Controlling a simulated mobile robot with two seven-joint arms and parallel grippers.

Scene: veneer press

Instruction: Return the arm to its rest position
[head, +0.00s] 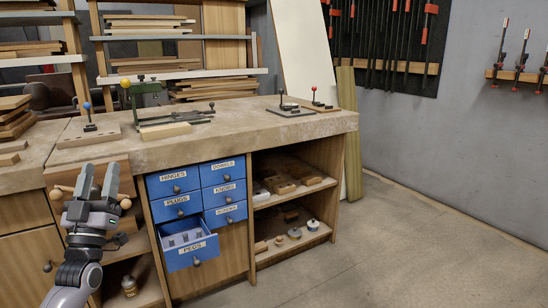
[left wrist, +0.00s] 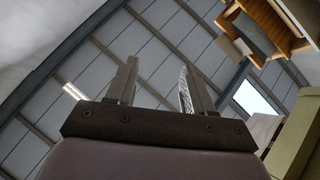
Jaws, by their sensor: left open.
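My left gripper (head: 98,182) is at the lower left of the head view, pointing up, in front of the workbench. Its two fingers stand apart with nothing between them. In the left wrist view the same open gripper (left wrist: 158,88) shows against the ceiling, with empty space between the fingers. My right gripper is in neither view.
The workbench (head: 250,123) stands just beyond my left gripper. Its blue pegs drawer (head: 193,258) is pulled out, right of the gripper; the other blue drawers look shut. Small tools stand on the bench top. The floor (head: 400,255) at the right is clear.

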